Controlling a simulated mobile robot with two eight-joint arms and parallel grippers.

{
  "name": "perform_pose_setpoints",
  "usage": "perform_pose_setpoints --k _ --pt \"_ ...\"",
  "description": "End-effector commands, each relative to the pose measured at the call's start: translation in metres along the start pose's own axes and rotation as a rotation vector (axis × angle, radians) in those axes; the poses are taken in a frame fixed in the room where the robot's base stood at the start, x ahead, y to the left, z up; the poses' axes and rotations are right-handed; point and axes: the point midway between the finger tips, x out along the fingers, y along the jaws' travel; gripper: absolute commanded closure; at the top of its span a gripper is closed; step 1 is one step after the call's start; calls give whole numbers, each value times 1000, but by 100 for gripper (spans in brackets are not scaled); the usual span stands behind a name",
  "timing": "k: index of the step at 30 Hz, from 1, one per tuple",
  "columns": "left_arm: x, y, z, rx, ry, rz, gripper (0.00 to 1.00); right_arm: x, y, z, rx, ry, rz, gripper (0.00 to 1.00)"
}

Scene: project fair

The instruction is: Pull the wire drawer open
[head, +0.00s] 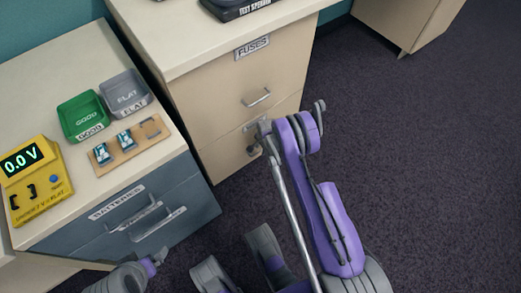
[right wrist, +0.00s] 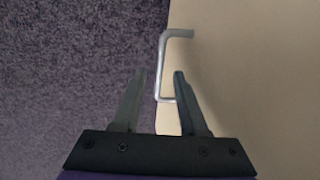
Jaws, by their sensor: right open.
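The beige cabinet (head: 235,85) has a top drawer labelled FUSES and a lower drawer (head: 225,155). The lower drawer's label (head: 255,122) is mostly hidden by my right gripper (head: 257,144), so I cannot read the word on it. In the right wrist view the silver handle (right wrist: 162,60) stands out from the beige front (right wrist: 245,80). My right gripper (right wrist: 159,75) is open, with one finger on each side of the handle bar. I cannot tell whether either finger touches it. The drawer looks shut.
A grey-blue cabinet (head: 190,190) with a BATTERIES drawer stands at left. On it are a yellow meter (head: 38,185), a green GOOD tray (head: 85,108), a grey FLAT tray (head: 124,82) and a battery board (head: 128,142). Carpet (head: 420,140) at right is clear.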

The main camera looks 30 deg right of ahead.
Motion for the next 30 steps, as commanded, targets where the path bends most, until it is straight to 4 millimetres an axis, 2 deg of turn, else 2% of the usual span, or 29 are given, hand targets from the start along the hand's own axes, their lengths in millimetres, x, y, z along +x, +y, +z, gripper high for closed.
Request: perform_pose_setpoints --k 3,11,14,18,19,30 --pt "1 0 0 0 0 0 3 7 0 0 0 0 0 58" --pt "1 0 0 0 0 0 3 8 0 0 0 0 0 58" --pt "1 0 0 0 0 0 3 8 0 0 0 0 0 72" --pt "1 0 0 0 0 0 3 8 0 0 0 0 0 97" --pt "1 0 0 0 0 0 3 8 0 0 0 0 0 100" --pt "1 0 0 0 0 0 3 7 0 0 0 0 0 100"
